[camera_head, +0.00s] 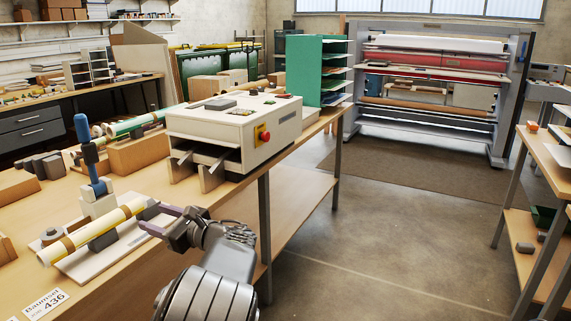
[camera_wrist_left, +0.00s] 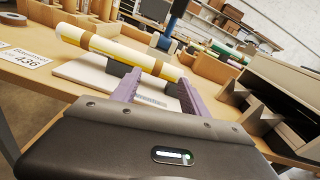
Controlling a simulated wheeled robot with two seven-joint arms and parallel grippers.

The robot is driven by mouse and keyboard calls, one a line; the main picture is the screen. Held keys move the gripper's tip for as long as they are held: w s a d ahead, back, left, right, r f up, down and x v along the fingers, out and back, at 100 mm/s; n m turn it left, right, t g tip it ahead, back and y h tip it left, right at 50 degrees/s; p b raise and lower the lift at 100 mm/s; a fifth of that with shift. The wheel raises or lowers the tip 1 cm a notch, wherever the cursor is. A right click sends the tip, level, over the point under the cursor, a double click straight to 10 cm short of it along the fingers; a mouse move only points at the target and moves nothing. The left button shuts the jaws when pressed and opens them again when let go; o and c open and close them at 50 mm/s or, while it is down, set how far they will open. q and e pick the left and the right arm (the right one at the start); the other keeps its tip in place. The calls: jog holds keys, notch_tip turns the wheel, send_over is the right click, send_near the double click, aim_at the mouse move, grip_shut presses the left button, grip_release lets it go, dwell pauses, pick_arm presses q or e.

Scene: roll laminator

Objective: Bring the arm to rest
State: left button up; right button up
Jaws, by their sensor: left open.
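My left gripper (camera_head: 153,218) is open, with its two purple fingers pointing left over the table's front edge. In the left wrist view the finger gap (camera_wrist_left: 160,78) holds nothing. A yellow and white roll with brown bands (camera_head: 85,237) lies just beyond the fingertips, apart from them as far as I can tell; it also shows in the left wrist view (camera_wrist_left: 110,47). The roll rests on dark blocks (camera_head: 103,238) on a white base plate (camera_head: 90,265). My right gripper is not in view.
A blue-handled tool (camera_head: 90,155) stands behind the roll. A white machine box with a red button (camera_head: 263,134) sits on the wooden table (camera_head: 145,190). The large laminator (camera_head: 430,85) stands at the back. The floor (camera_head: 390,220) right of the table is clear.

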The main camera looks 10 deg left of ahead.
pick_arm(q)
jog(key=w+d+f+n+h, duration=0.1)
jog(key=d+f+h, duration=0.2)
jog(key=f, duration=0.5)
jog(key=d+f+n+h, duration=0.1)
jog(key=d+f+h, duration=0.25)
jog(key=f, duration=0.45)
jog(key=s+d+f+n+g+h, duration=0.1)
jog(key=s+d+f+n+h, duration=0.15)
jog(key=d+f, duration=0.4)
jog(key=s+d+f+n+h, duration=0.2)
jog(key=s+d+f+h, duration=0.15)
jog(key=f, duration=0.65)
jog(key=s+d+f+n+g+h+p, duration=0.25)
jog(key=s+d+f+n+h, duration=0.35)
jog(key=s+d+f, duration=0.6)
jog(key=s+d+r+n+h+p, duration=0.1)
jog(key=s+d+n, duration=0.3)
jog(key=s, duration=0.5)
jog(key=s+d+r+n+h+p, duration=0.1)
jog(key=s+d+n, duration=0.3)
jog(key=s, duration=0.5)
jog(key=shift+n+g+p, duration=0.35)
jog(key=shift+p, duration=0.05)
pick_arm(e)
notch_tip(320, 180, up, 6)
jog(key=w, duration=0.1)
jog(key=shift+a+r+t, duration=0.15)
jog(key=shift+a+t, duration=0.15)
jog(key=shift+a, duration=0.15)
